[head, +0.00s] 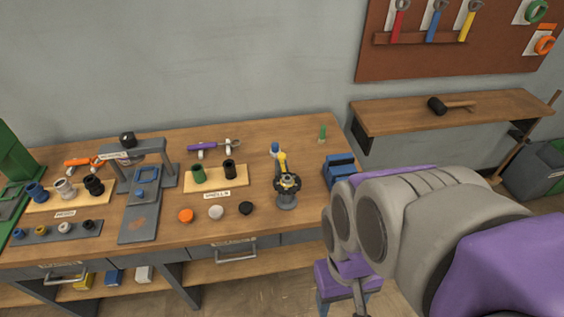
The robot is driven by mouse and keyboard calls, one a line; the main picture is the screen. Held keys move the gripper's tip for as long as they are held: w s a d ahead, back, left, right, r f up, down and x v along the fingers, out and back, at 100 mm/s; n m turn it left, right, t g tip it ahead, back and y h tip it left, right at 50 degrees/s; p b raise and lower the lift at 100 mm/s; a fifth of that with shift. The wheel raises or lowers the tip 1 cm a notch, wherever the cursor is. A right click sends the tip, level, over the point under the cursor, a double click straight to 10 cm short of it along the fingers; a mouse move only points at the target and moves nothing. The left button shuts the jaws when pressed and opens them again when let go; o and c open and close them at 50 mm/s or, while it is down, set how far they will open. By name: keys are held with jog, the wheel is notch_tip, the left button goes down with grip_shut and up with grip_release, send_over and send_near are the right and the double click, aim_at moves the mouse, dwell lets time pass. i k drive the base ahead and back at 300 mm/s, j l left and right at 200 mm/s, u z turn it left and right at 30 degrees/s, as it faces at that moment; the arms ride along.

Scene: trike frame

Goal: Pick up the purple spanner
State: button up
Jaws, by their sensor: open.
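The purple spanner (207,148) lies flat near the back of the workbench. Its purple handle is at the left and its grey metal jaw end at the right. Nothing touches it. My grey and purple arm fills the lower right. My gripper (345,293) appears as a purple and grey part at the bottom edge, in front of the bench, far to the right of and nearer than the spanner. It is open and apart from the spanner; its tips are partly cut off by the frame.
A board with green and black cups (214,182) lies just in front of the spanner. A grey press stand (133,155) stands to its left. A dark geared stand (286,187) and blue vise (338,169) are to its right. Orange pliers (84,162) lie far left.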

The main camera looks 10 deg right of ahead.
aim_at(206, 146)
jog(key=i+j+u, duration=0.1)
jog(key=i+u, duration=0.2)
jog(key=i, duration=0.2)
jog(key=i+u, duration=0.3)
jog(key=i, duration=0.15)
